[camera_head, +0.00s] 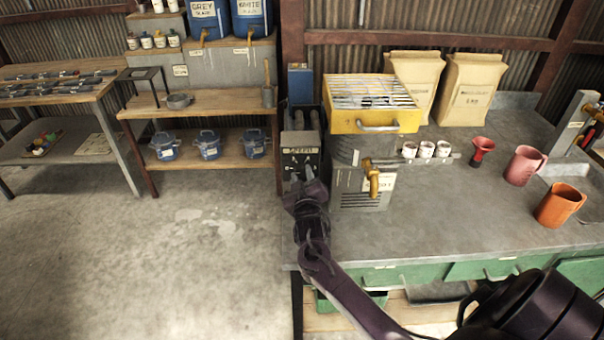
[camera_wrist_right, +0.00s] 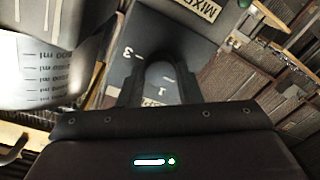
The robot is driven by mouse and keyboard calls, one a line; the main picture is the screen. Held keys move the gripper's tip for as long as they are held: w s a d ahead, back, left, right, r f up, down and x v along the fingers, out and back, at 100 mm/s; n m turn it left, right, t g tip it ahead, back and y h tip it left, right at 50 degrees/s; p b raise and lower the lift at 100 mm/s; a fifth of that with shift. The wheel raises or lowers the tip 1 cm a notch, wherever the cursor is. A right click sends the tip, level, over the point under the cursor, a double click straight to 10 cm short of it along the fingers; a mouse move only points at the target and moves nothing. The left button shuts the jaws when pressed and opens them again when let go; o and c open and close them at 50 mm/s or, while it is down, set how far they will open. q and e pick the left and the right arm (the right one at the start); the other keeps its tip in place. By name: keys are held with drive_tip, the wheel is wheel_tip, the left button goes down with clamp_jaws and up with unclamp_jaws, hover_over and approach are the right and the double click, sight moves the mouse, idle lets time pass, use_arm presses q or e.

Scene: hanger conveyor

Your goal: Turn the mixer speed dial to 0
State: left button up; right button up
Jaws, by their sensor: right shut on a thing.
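The speed control box (camera_head: 300,160) is a dark panel with a white label on the front of the mixer, at the left end of the grey workbench. My right gripper (camera_head: 303,183) reaches up to this panel from below. In the right wrist view the fingers (camera_wrist_right: 160,88) are shut on the dark, rounded speed dial (camera_wrist_right: 160,75). The dial's pointer and the 0 mark cannot be made out. My left gripper is not in view.
The floor at left is clear.

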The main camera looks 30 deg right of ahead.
drive_tip(key=shift+r+n, duration=0.15)
drive_tip(key=shift+n, duration=0.15)
drive_tip(key=o, duration=1)
drive_tip(key=shift+w, duration=0.1)
drive_tip(key=shift+c, duration=0.2)
drive_tip(key=shift+s+a+f, duration=0.1)
drive_tip(key=shift+s+f, duration=0.15)
drive_tip(key=shift+s, duration=0.05)
drive_tip(key=b+v, duration=0.2)
drive_tip(key=v, duration=0.5)
drive_tip(key=shift+s, duration=0.1)
